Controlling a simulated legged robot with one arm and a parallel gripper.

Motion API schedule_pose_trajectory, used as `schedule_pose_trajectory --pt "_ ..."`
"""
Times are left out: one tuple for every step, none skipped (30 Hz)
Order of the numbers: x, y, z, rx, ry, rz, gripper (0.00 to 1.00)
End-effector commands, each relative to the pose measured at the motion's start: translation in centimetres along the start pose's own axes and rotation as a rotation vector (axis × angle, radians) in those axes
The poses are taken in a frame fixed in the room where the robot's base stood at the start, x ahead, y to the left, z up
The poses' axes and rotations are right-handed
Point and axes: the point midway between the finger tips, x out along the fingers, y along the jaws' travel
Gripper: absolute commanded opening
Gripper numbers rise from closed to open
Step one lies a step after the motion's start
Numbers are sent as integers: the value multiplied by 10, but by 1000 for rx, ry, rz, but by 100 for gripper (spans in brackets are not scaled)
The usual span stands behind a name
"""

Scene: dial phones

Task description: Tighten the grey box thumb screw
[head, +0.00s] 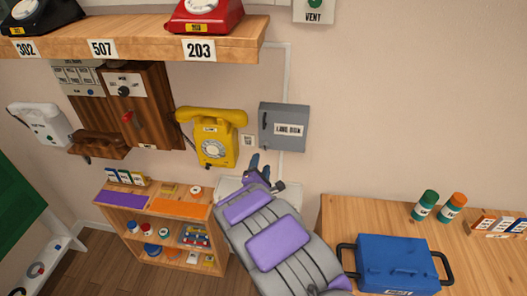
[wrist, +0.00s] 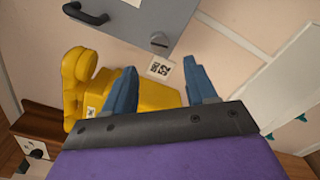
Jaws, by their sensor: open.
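The grey box (head: 283,128), labelled LINE BOX, is fixed to the wall right of the yellow phone. In the wrist view the grey box (wrist: 125,27) fills the top, with a dark handle (wrist: 86,13) at its left. A small grey thumb screw (wrist: 159,41) sits near the box's lower edge there; I cannot make it out in the head view. My gripper (head: 259,163) is raised just below and left of the box. In the wrist view my gripper (wrist: 158,77) is open and empty, its blue fingers apart, with the screw beyond the gap between the tips.
The yellow phone (head: 210,138) hangs close left of my gripper; it also shows behind the fingers in the wrist view (wrist: 150,90). A numbered wooden shelf (head: 130,40) overhangs the upper left. A table with a blue case (head: 398,262) stands lower right. Wall right of the box is bare.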

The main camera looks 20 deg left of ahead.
Motion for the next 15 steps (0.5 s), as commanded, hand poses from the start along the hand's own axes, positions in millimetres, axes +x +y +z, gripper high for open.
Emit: schedule_pose_trajectory --pt "9 -2 1 2 -2 -2 57" --pt "14 -2 1 4 -4 -1 57" --pt "21 0 2 5 -5 1 57" --pt "26 0 3 4 -5 3 57" --pt "30 0 3 4 -5 2 57" --pt "36 -1 3 5 -4 1 57" --pt "40 0 3 5 -4 1 57" --pt "45 0 3 5 -4 2 57" --pt "50 0 3 5 -3 2 57" --pt "54 0 3 4 -3 2 57" --pt "58 0 2 2 -2 1 57" --pt "62 -1 1 2 -2 1 57" --pt "65 0 1 3 -2 1 57" --pt "68 0 1 3 -2 2 57" --pt "72 1 0 2 -3 2 57"
